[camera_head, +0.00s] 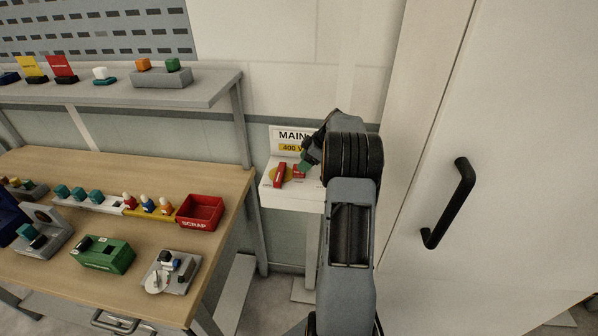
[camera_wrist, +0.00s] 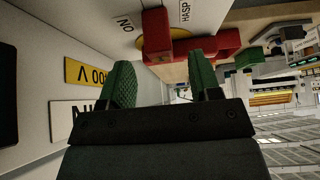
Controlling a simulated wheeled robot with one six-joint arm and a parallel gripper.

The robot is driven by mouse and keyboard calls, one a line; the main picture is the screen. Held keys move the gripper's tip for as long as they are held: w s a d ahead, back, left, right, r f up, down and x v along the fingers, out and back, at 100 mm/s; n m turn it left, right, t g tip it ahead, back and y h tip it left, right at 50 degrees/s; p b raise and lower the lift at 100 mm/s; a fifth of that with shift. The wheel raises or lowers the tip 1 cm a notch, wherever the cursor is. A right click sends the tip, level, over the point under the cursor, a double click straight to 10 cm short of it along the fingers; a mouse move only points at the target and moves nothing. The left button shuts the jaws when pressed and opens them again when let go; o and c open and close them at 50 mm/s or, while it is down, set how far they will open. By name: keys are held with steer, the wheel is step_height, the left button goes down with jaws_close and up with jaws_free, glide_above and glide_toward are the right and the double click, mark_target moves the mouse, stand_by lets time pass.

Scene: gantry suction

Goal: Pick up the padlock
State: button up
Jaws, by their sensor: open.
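No shackle can be made out. My gripper (camera_wrist: 160,64) is open with green pads apart and nothing between them.
The white switch box (camera_head: 290,197) carries a MAIN 400 V sign (camera_head: 292,135). A wooden workbench (camera_head: 120,215) with a red SCRAP bin (camera_head: 200,212) stands to the left. A cabinet door with a black handle (camera_head: 450,205) is on the right.

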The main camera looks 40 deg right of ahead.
mark_target(299, 175)
steer(key=shift+p+x, duration=0.5)
steer(key=shift+x, duration=1.3)
steer(key=c, duration=1.1)
